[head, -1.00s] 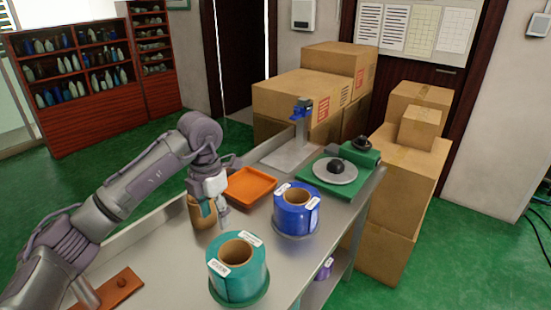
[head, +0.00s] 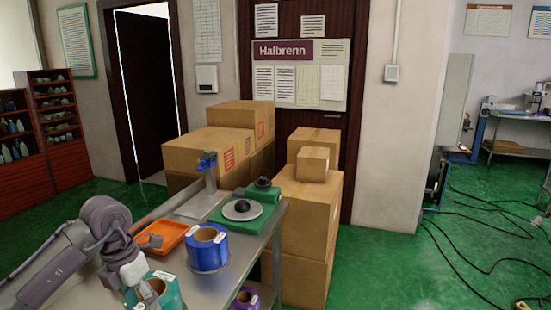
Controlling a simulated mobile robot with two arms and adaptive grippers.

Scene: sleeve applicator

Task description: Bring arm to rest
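My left arm comes in from the left and bends down over the near part of the metal table. My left gripper (head: 140,291) is low in the view, in front of part of a teal roll (head: 170,292). Its fingers are small and unclear, so I cannot tell whether they are open or whether they touch the roll. My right arm and gripper are not in view.
On the metal table (head: 252,246) are an orange tray (head: 163,234), a blue roll (head: 208,254) and a green device with a round plate (head: 241,210). Cardboard boxes (head: 308,215) stand behind. Cables (head: 490,232) cross the green floor at right.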

